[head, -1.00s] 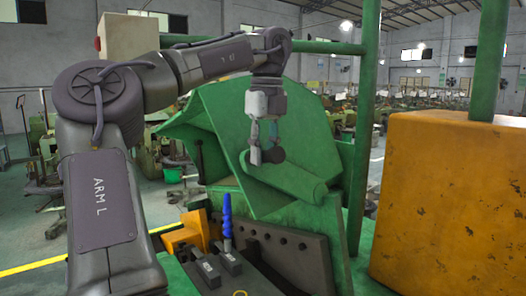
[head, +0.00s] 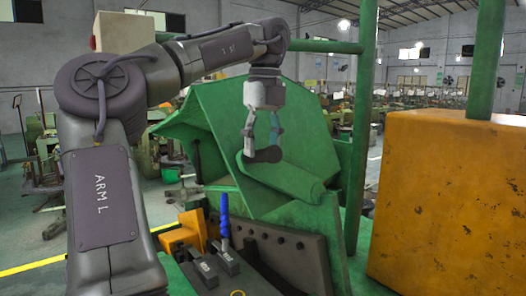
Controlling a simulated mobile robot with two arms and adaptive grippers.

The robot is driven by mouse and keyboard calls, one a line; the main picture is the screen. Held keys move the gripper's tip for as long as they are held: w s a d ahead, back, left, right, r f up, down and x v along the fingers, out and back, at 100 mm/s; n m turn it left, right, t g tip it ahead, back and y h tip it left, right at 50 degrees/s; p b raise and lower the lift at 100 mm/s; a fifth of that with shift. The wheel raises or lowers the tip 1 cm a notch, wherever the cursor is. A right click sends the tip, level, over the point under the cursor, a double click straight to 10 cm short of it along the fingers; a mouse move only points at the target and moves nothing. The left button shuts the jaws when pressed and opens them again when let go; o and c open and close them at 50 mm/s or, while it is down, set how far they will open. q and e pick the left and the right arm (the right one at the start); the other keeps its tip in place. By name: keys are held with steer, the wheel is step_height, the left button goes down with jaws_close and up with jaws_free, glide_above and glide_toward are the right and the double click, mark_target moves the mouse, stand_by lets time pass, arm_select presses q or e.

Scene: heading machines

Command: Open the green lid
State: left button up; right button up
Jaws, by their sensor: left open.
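The green lid (head: 285,185) is a large angled metal cover on the machine in the middle of the head view. A dark round knob (head: 268,154) shows on its face, at the top end of a raised green part. My left gripper (head: 262,150) points down in front of the lid, with its fingers apart. Its fingertips are right at the knob. I cannot tell whether they touch it. My right gripper is not in view.
A large orange block (head: 450,205) stands on the right. A green post (head: 363,120) rises between it and the lid. A blue handle (head: 224,218) and a dark metal plate (head: 300,255) with bolts lie below the lid. More machines fill the hall behind.

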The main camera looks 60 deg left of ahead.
arm_select(q)
steer(key=r, duration=0.4)
steer(key=shift+w+d+r, duration=0.1)
steer(key=shift+w+r, duration=0.05)
steer(key=shift+w, duration=0.25)
steer(key=shift+d+r, duration=0.1)
steer(key=shift+r, duration=0.6)
